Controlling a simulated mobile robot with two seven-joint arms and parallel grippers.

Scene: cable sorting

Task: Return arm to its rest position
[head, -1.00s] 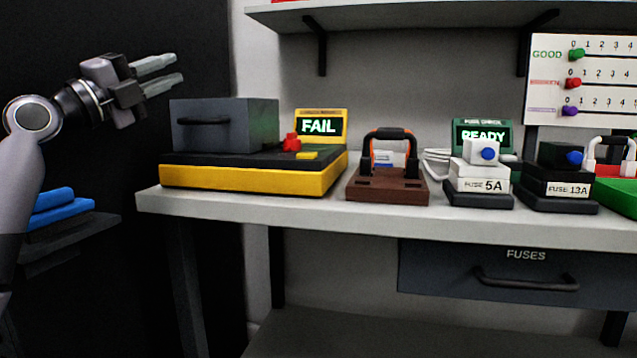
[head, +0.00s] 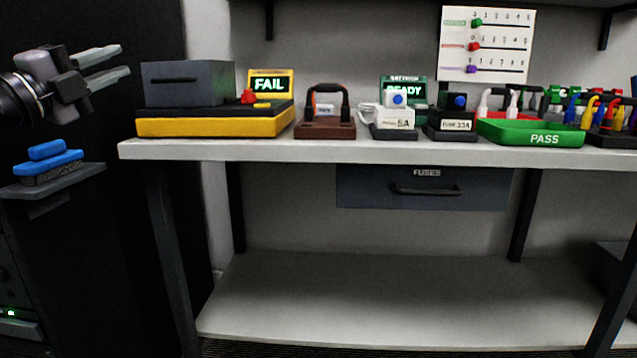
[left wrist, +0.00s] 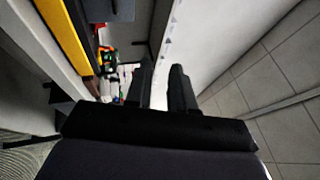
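My left gripper (head: 102,67) is at the upper left of the head view, in front of the dark wall and left of the grey box on the yellow tester. Its two fingers are apart with nothing between them. In the left wrist view the same fingers (left wrist: 163,90) show side by side with a gap and no object. The gripper is clear of the bench (head: 300,150). My right gripper is not in view.
A yellow tester (head: 215,125) with a FAIL screen stands at the bench's left end. A brown holder (head: 325,128), fuse boxes and a green PASS tray (head: 530,133) stand further right. A blue brush (head: 48,160) lies on a side shelf below my left gripper.

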